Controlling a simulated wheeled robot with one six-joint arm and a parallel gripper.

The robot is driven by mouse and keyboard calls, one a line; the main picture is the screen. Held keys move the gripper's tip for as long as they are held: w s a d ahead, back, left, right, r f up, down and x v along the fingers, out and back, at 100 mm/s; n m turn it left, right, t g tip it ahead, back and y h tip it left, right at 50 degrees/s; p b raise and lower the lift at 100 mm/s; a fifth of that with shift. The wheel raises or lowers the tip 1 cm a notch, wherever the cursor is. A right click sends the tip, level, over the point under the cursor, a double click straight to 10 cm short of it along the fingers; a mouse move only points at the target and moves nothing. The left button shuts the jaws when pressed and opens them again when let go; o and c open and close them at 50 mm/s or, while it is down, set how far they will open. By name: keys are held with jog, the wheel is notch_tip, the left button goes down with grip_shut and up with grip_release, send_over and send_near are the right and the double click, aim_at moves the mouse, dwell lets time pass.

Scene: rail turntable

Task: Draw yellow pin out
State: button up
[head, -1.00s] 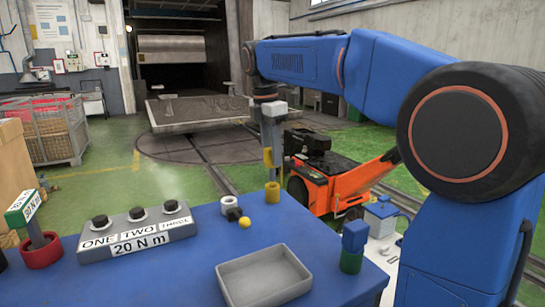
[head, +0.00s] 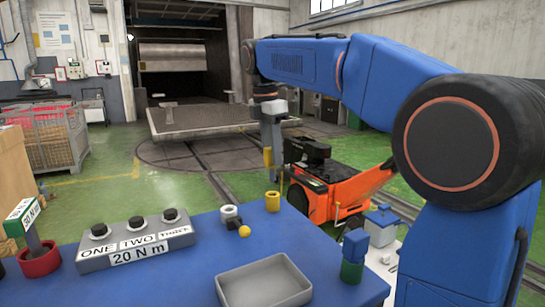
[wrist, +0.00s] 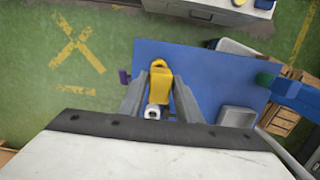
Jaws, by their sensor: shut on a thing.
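The yellow pin (head: 267,157) is held upright at the lower end of my gripper (head: 270,143), above the blue table. In the wrist view the pin (wrist: 160,90) lies between the two fingers of my gripper (wrist: 160,84), which is shut on it. A yellow cup-like holder (head: 272,201) stands on the table's far edge, below the pin. In the head view a gap shows between the pin and this holder. The pin's lower end is hard to make out in the wrist view.
Near the holder are a white ring (head: 229,212) and a yellow ball (head: 244,231). A grey tray (head: 263,285), a torque box with several black knobs (head: 138,240) and a green-and-blue block (head: 353,255) are on the table (head: 200,268). An orange machine (head: 335,190) stands behind.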

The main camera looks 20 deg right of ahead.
jog(key=shift+r, duration=1.9)
